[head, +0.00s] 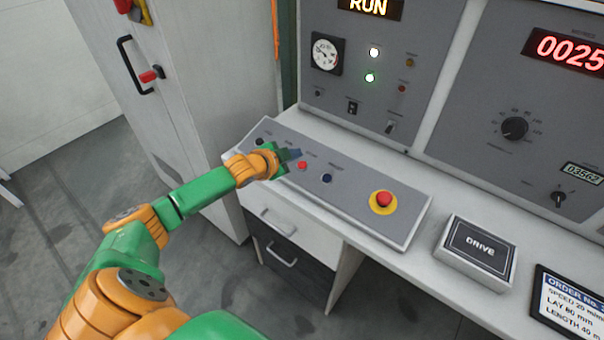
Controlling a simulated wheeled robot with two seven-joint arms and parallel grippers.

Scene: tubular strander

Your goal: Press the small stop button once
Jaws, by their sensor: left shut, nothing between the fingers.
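The small red stop button (303,166) sits on the sloped grey button panel (345,200) on the desk. My left gripper (294,154) is shut and empty, with its tips just behind and left of the small red button. Whether the fingertips touch the panel I cannot tell. A large red mushroom button on a yellow ring (383,201) is further right on the same panel. A dark blue button (327,178) lies between the two red ones. A black button (259,141) is at the panel's left end. My right gripper is not in view.
The upright console behind shows a lit RUN display (370,7), a gauge (326,53), and white and green lamps. A red counter display (566,49) is at right. A DRIVE box (477,249) and an order screen (568,302) lie right of the panel. A tall cabinet (190,80) stands left.

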